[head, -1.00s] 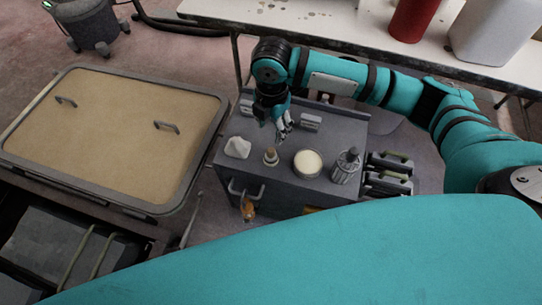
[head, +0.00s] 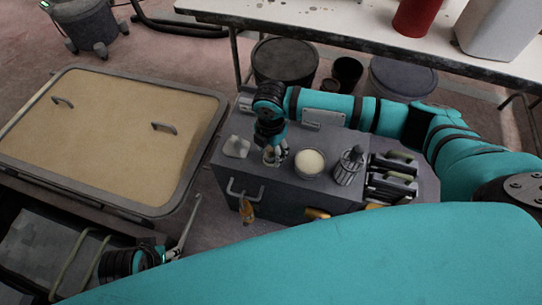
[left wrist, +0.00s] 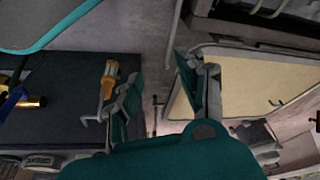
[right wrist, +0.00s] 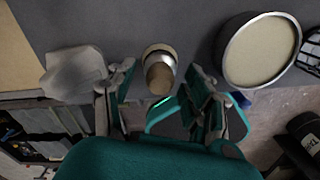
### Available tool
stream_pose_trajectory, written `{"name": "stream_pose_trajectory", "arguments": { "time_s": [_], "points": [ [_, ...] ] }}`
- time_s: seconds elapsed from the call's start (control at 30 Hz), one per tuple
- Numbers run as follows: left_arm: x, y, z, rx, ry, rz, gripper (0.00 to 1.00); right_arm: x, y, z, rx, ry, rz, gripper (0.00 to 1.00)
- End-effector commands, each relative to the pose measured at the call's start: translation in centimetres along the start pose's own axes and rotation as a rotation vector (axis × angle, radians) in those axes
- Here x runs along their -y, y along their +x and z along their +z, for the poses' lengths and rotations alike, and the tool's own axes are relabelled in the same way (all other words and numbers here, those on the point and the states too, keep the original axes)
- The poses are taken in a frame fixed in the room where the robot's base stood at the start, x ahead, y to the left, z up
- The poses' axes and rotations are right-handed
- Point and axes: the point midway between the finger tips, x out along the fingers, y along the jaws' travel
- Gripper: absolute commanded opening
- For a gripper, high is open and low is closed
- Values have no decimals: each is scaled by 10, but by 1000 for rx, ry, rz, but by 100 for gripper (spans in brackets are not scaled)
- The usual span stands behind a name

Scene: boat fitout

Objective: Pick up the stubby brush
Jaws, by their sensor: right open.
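The stubby brush (right wrist: 160,68) stands on the grey box top, with a brown wooden handle and a pale metal band. In the head view, my right gripper (head: 275,157) is directly over it and mostly hides it. In the right wrist view, the open fingers of my right gripper (right wrist: 163,75) are on either side of the brush, with gaps on both sides. My left gripper (left wrist: 160,85) is open and empty. In the head view, my left gripper (head: 172,250) is low at the left, partly visible, away from the brush.
On the grey box (head: 225,170) are a white crumpled cloth (head: 236,147), a round cream-filled tin (head: 310,163) and a metal canister (head: 348,167). An orange-handled tool (head: 247,210) hangs at its front. A tan hatch panel (head: 110,130) lies left; a white table (head: 340,35) stands behind.

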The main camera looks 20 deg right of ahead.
Motion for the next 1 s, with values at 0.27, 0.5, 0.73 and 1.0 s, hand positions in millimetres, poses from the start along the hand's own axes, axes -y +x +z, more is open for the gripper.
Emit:
{"name": "stream_pose_trajectory", "arguments": {
  "time_s": [0.27, 0.5, 0.73, 1.0],
  "points": [
    [0, -9, -1, -4, -1, -1, 40, 0, 7, 0, 1, -1, 1, 52],
    [0, -9, -1, -4, -1, -1, 40, 0, 7, 0, 1, -1, 1, 31],
    [1, -8, -1, -5, -1, -1, 40, 0, 7, 0, 1, -1, 0, 1],
    [1, -9, -1, -5, -1, -1, 40, 0, 7, 0, 1, 0, 0, 0]
  ]
}}
